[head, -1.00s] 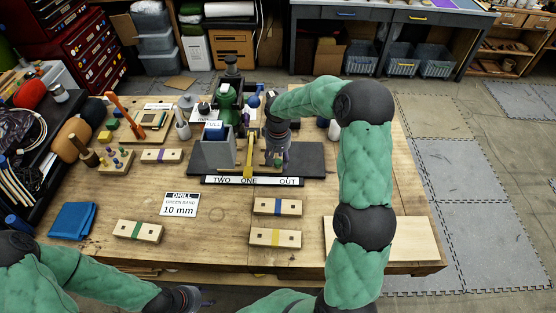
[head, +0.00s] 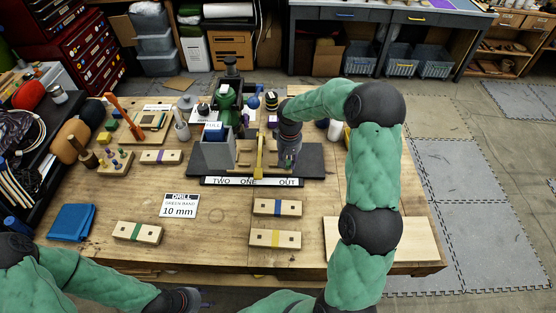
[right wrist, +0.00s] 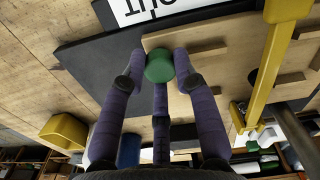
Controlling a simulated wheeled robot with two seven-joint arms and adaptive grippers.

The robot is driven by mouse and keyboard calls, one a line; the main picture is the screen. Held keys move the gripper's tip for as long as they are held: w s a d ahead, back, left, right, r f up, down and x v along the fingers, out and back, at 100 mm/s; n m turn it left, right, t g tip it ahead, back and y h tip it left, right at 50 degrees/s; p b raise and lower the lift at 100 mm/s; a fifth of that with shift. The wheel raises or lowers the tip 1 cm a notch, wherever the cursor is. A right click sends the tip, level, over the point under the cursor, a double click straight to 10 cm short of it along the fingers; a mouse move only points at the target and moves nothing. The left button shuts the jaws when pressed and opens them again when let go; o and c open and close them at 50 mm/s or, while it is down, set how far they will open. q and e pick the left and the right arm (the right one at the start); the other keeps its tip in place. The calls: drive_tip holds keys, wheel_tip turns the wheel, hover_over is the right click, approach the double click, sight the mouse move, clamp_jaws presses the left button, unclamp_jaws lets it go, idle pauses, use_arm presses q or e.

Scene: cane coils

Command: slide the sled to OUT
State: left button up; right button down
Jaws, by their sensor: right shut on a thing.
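My right gripper (head: 287,165) is over the dark base plate (head: 312,158) of the drill fixture. In the right wrist view its purple fingers (right wrist: 160,75) are shut around a green knob (right wrist: 159,67) at the end of the pale wooden sled (right wrist: 215,85).
A grey block (head: 217,152) stands left of the pointer, with the green drill press (head: 228,104) behind. Drilled wooden blocks (head: 277,207) and a "10 mm" card (head: 179,206) lie in front. The plate is clear to the right of my right gripper.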

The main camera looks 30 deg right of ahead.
drive_tip(key=s+d, duration=0.2)
drive_tip(key=d, duration=0.1)
drive_tip(key=s+d, duration=0.1)
drive_tip(key=d, duration=0.2)
drive_tip(key=s+d, duration=0.2)
drive_tip(key=d, duration=0.1)
drive_tip(key=shift+s, duration=0.3)
drive_tip(key=c, duration=1.2)
unclamp_jaws()
drive_tip(key=shift+o, duration=1.2)
drive_tip(key=shift+s+d, duration=0.1)
drive_tip(key=shift+d, duration=0.05)
drive_tip(key=shift+r, duration=0.1)
drive_tip(key=shift+r, duration=0.3)
wheel_tip(320, 180, up, 11)
